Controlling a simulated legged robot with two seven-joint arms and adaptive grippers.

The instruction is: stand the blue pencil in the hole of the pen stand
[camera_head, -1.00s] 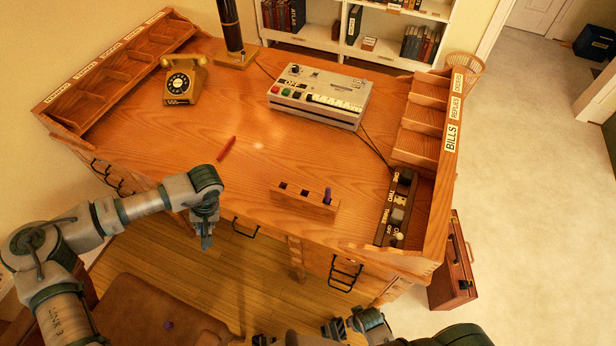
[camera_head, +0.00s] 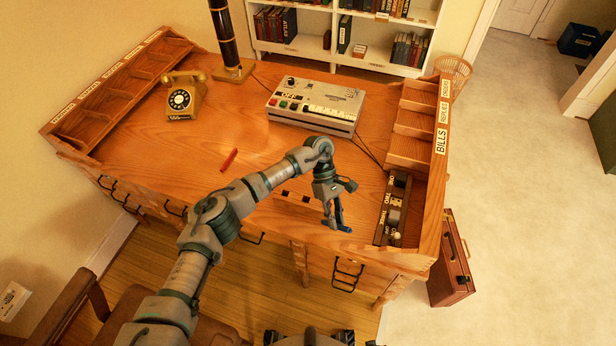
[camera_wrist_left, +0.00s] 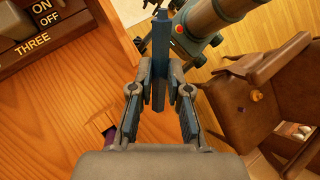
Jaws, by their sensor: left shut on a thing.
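My left gripper (camera_head: 338,218) reaches over the front right of the desk, beside the pen stand. It is shut on the blue pencil (camera_wrist_left: 160,52), which lies between the fingertips in the left wrist view; only a small blue end (camera_head: 345,229) shows in the head view. The wooden pen stand (camera_head: 296,197) sits near the front edge, partly behind my left gripper, with two dark empty holes in sight. Its right end is hidden in the head view. A purple piece (camera_wrist_left: 109,133) shows at lower left in the wrist view. The pencil is apart from the visible holes.
A red pencil (camera_head: 229,160) lies mid-desk. A switch panel (camera_head: 393,210) stands right of my gripper. A grey button console (camera_head: 315,104) and a yellow telephone (camera_head: 184,98) are farther back. Raised pigeonholes line both sides. The desk between phone and red pencil is clear.

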